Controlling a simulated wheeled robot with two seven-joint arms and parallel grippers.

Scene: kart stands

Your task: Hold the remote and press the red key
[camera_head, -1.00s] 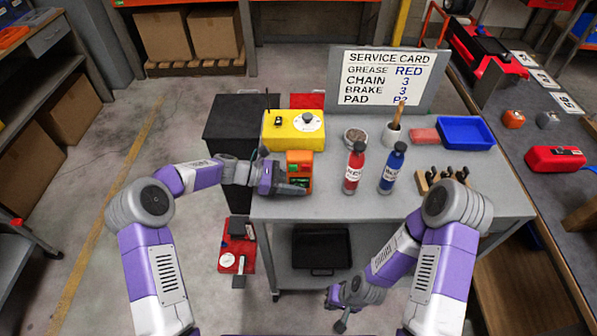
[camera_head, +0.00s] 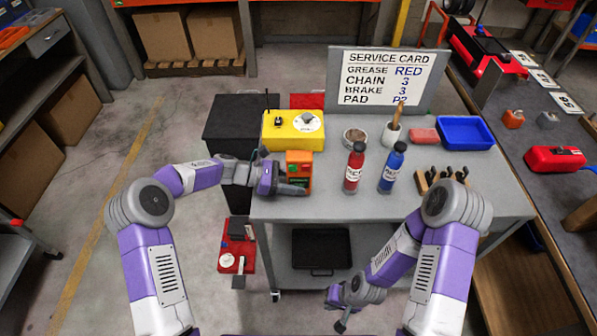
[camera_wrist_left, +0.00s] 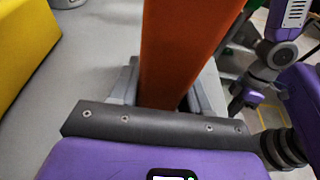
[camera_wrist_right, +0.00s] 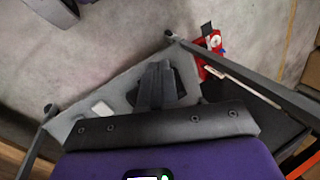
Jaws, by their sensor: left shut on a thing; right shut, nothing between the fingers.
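The remote is an orange, upright, box-like handset (camera_head: 304,158) at the left front edge of the grey table in the head view. A dark and green patch shows on its near side; I cannot clearly make out a red key. My left gripper (camera_head: 284,188) is shut on the remote's lower part from the left. The left wrist view shows its orange body (camera_wrist_left: 180,45) between the fingers (camera_wrist_left: 165,95), which hide its lower end. My right gripper (camera_head: 338,318) is low in front of the table, away from the remote. Its fingers (camera_wrist_right: 158,88) are together and empty.
A yellow box (camera_head: 292,143) with a dial stands behind the remote. A red bottle (camera_head: 354,170) and a blue bottle (camera_head: 391,170) stand to its right. The service card (camera_head: 388,75) stands at the back. The table top (camera_head: 325,205) is clear between remote and red bottle.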

